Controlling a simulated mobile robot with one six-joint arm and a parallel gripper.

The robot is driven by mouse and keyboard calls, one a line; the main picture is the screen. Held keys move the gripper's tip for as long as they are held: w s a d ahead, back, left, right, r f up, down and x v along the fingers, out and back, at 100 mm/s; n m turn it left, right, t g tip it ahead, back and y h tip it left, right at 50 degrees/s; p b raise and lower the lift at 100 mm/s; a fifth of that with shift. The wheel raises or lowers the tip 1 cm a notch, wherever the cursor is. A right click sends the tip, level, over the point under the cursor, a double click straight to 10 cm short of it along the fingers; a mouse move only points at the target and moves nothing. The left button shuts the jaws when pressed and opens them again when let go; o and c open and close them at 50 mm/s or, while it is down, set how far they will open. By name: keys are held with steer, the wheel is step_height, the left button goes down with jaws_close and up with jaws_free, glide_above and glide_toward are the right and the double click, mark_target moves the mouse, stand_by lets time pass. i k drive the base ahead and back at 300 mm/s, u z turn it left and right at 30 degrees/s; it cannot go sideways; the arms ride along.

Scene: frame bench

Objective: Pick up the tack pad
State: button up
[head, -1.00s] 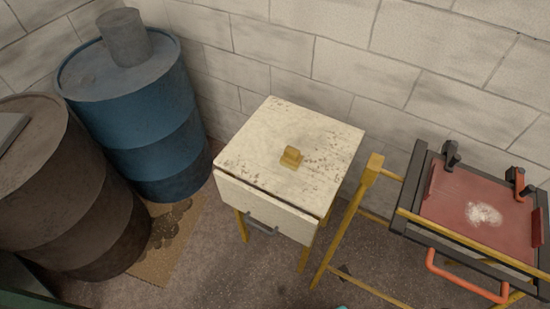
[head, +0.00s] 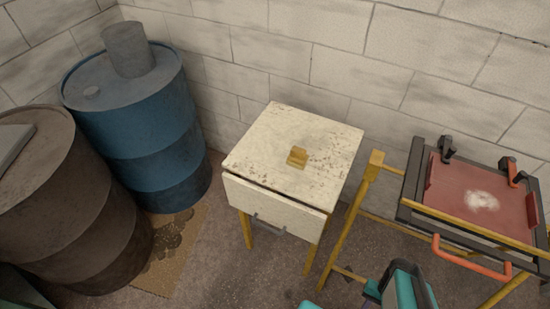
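The tack pad seems to be the small yellow-tan block (head: 297,158). It lies on the worn cream top of a small cabinet (head: 258,150), near the middle of that top. Nothing touches the pad from above, and all of it shows from this side. A teal and dark grey part of my arm (head: 404,286) shows at the bottom edge, below and to the right of the cabinet. I see no gripper fingers in the frame.
The cabinet has a drawer front (head: 272,205) with a grey handle. A yellow-legged stand with a red-topped frame (head: 470,195) and dark clamps is at the right. A blue drum (head: 140,130) and a brown drum (head: 65,200) stand left. A block wall is behind.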

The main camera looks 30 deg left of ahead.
mark_target(297, 158)
steer(key=z, duration=0.8)
steer(key=k, duration=0.1)
steer(key=u, duration=2.2)
steer(key=k, duration=0.95)
steer(key=z, duration=0.15)
steer(key=i, duration=0.95)
